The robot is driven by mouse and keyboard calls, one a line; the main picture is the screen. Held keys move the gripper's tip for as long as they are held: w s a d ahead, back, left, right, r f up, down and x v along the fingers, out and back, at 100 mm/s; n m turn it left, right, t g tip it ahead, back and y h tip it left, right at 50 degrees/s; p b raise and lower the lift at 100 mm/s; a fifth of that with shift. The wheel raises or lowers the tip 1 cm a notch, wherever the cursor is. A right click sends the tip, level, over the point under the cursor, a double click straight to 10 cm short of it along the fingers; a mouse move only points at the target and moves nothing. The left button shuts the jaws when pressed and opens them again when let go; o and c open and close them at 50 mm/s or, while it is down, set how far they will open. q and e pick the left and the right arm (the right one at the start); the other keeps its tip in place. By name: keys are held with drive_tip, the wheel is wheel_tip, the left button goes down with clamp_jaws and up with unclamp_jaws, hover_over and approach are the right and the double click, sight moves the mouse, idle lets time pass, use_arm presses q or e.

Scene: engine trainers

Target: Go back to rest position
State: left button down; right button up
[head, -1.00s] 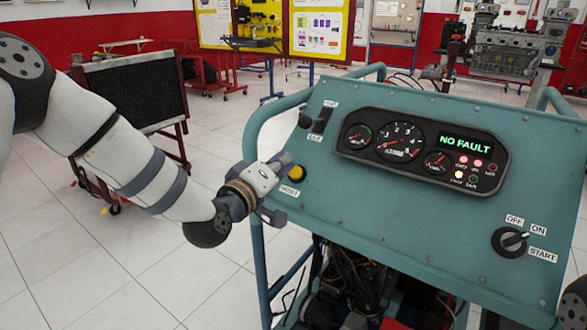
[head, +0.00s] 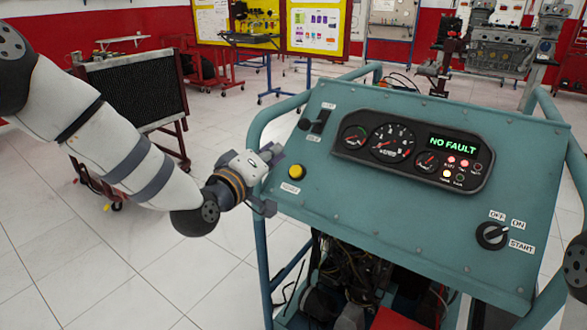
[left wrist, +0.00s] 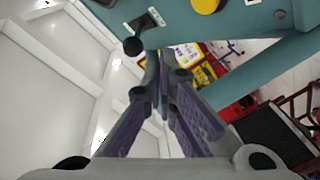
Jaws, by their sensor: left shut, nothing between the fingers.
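My left gripper (head: 268,180) is at the left edge of the teal engine trainer panel (head: 400,215), just left of the yellow button (head: 296,171). It is shut and empty. In the left wrist view its fingers (left wrist: 162,70) come together at the tips, with the yellow button (left wrist: 206,4) at the top edge of the picture. My right gripper is out of view; only a piece of my right arm shows at the right edge of the head view.
The panel display (head: 453,144) reads NO FAULT. The rotary switch (head: 492,236) points toward ON. A teal tube frame (head: 262,125) borders the panel's left side. A radiator stand (head: 132,90) is behind my left arm. White tiled floor is open at lower left.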

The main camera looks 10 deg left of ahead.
use_arm(q)
drive_tip(key=shift+f, duration=0.2)
drive_tip(key=s+d+f+m+g, duration=0.15)
drive_tip(key=s+f+g, duration=0.35)
drive_tip(key=s+f, duration=0.65)
drive_tip(key=s+f+m+g, duration=0.4)
drive_tip(key=s+f, duration=0.5)
drive_tip(key=f, duration=0.6)
drive_tip(key=s+a+f+g+y, duration=0.1)
drive_tip(key=s+f+g, duration=0.1)
drive_tip(key=s, duration=0.8)
drive_tip(key=s+a+f+m+g+y, duration=0.1)
drive_tip(key=s+g, duration=0.3)
drive_tip(key=s, duration=0.6)
drive_tip(key=s+a+f+m+g+y, duration=0.1)
drive_tip(key=s+a+f+g, duration=0.2)
drive_tip(key=s, duration=0.7)
drive_tip(key=shift+a+f+g+y, duration=0.2)
drive_tip(key=shift+a+g+y, duration=0.1)
drive_tip(key=shift+g, duration=0.3)
drive_tip(key=c, duration=2.3)
unclamp_jaws()
